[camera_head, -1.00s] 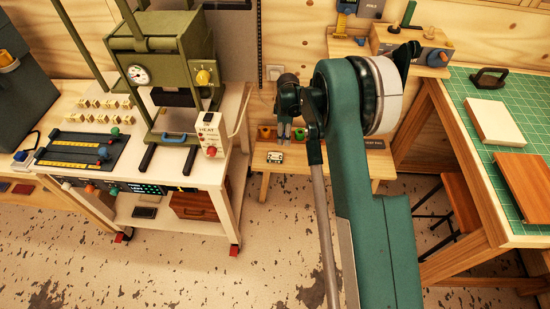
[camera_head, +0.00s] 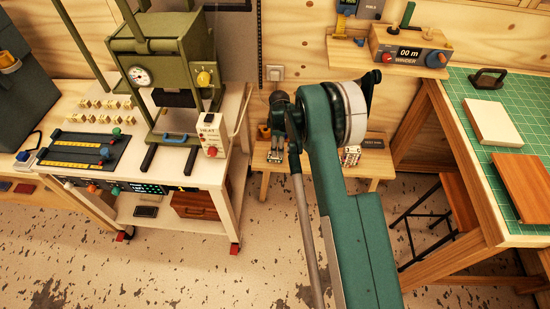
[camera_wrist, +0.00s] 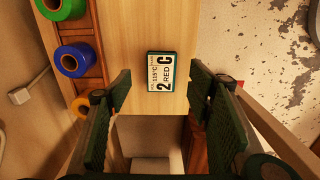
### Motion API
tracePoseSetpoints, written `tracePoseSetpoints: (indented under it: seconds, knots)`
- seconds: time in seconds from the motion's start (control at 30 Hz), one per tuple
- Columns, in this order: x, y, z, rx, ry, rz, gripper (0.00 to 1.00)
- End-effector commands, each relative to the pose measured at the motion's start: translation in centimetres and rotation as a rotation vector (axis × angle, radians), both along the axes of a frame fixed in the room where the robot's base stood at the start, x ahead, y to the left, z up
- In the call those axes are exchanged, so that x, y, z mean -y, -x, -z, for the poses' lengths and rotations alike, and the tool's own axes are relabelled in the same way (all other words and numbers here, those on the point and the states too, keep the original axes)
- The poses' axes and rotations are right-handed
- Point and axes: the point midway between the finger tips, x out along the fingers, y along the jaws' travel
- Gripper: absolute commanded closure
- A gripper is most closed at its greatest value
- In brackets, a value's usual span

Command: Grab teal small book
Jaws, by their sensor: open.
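A small, thin block with teal edges and a white label (camera_wrist: 162,72), which looks like the teal small book, lies on the low wooden bench (camera_wrist: 120,18). Its label reads "115°C 2 RED C". My gripper (camera_wrist: 159,90) is open, with one dark-green finger to each side of the book and nothing held. The gap to the book cannot be judged exactly. In the head view my gripper (camera_head: 276,154) is over the left part of the bench, and the book is hidden or too small to tell there.
Green (camera_wrist: 62,8) and blue (camera_wrist: 73,61) foil rolls sit in a wooden rack along the bench. A pale patterned object (camera_head: 350,155) stands beside a dark sign (camera_head: 373,142) on the bench. The press cart (camera_head: 225,165) stands left, the green-mat table (camera_head: 520,145) right.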

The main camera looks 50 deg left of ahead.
Motion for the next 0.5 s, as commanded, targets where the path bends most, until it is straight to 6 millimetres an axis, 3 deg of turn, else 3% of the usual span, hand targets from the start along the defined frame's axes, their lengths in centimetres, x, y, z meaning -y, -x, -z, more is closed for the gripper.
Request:
tracePoseSetpoints:
  seconds: [0.23, 0.5]
  knots:
    - [0.0, 0.0, 2.0, 0.000, 0.000, 0.000, 0.49]
    - [0.0, 0.0, 2.3, 0.000, 0.000, 0.000, 0.49]
